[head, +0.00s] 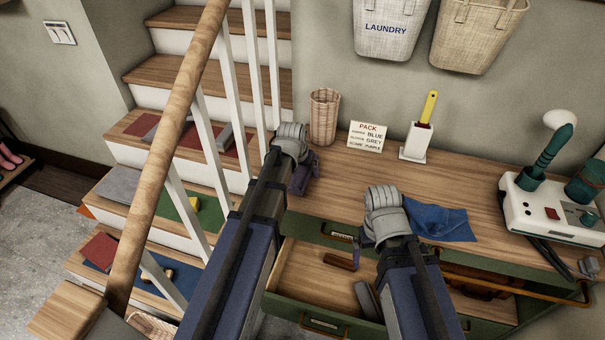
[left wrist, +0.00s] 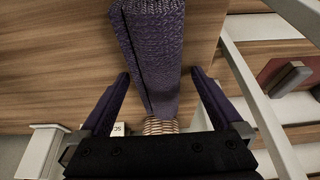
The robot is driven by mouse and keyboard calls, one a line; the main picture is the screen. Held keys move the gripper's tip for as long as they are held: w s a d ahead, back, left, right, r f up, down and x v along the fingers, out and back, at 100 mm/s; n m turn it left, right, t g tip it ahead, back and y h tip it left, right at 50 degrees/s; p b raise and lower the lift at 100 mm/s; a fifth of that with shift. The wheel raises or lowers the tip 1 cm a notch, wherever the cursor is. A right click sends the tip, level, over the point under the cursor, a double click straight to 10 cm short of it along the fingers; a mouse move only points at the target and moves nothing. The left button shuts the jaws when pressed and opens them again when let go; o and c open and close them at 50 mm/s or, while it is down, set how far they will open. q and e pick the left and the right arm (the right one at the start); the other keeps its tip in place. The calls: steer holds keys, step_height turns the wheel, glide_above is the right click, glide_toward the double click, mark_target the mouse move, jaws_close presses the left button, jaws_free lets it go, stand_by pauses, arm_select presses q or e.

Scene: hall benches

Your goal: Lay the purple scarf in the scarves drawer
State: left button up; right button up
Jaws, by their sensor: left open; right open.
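The purple scarf (left wrist: 155,50) is a long folded knitted strip on the wooden top in the left wrist view, between the spread fingers of my left gripper (left wrist: 158,105). The gripper is open and not closed on it. In the head view my left gripper (head: 306,172) is over the left end of the top; the scarf there is mostly hidden. My right gripper (head: 357,246) is open, mostly hidden behind its wrist, above an open drawer. That open drawer (head: 298,262) has a label I cannot read. Another green drawer front (head: 312,227) sits above it.
The open drawer holds a brown item (head: 341,261). A blue cloth (head: 440,223) lies on the top. A wicker cup (head: 324,117), a packing card (head: 367,136), a white holder (head: 415,142) and a white appliance (head: 545,205) stand behind. A stair railing (head: 165,160) is close left.

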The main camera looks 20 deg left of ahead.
arm_select(q)
steer(key=c, duration=1.5)
steer(key=shift+r, duration=0.15)
step_height(320, 180, up, 10)
steer(key=p, duration=1)
